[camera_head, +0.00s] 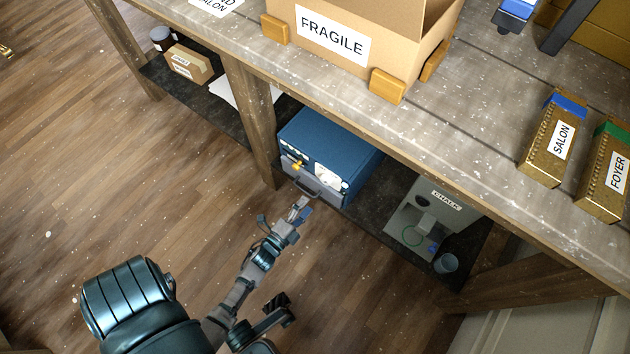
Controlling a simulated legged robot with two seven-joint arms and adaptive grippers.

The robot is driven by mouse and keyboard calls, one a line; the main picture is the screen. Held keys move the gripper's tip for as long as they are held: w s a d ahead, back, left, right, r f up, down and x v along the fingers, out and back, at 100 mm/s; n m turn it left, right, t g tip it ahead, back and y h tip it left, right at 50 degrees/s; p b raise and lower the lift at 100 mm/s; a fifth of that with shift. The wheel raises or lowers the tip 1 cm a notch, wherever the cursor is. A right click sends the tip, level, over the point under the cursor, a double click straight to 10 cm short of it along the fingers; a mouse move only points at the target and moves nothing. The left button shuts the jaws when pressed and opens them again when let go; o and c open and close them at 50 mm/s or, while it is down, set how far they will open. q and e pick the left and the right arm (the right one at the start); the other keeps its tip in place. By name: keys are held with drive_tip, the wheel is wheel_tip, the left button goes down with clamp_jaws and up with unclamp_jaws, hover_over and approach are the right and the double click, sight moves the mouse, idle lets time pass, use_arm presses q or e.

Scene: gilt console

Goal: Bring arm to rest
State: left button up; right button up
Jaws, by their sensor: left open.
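My left arm comes in from the lower left and reaches up toward the lower shelf. My left gripper (299,212) is open and looks empty. It is in front of a blue box-like unit (335,143) with a grey drawer front (313,184) and a dark handle. The fingertips look close below the drawer front; I cannot tell whether they touch it. My right gripper does not show.
The bench top (480,125) carries a FRAGILE carton (395,50) with tan corner blocks, plus SALON (546,145) and FOYER (603,180) boxes. The left floor is mostly clear.

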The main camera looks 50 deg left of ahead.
use_arm(q)
drive_tip(key=shift+v, duration=1.1)
drive_tip(key=shift+r, duration=0.1)
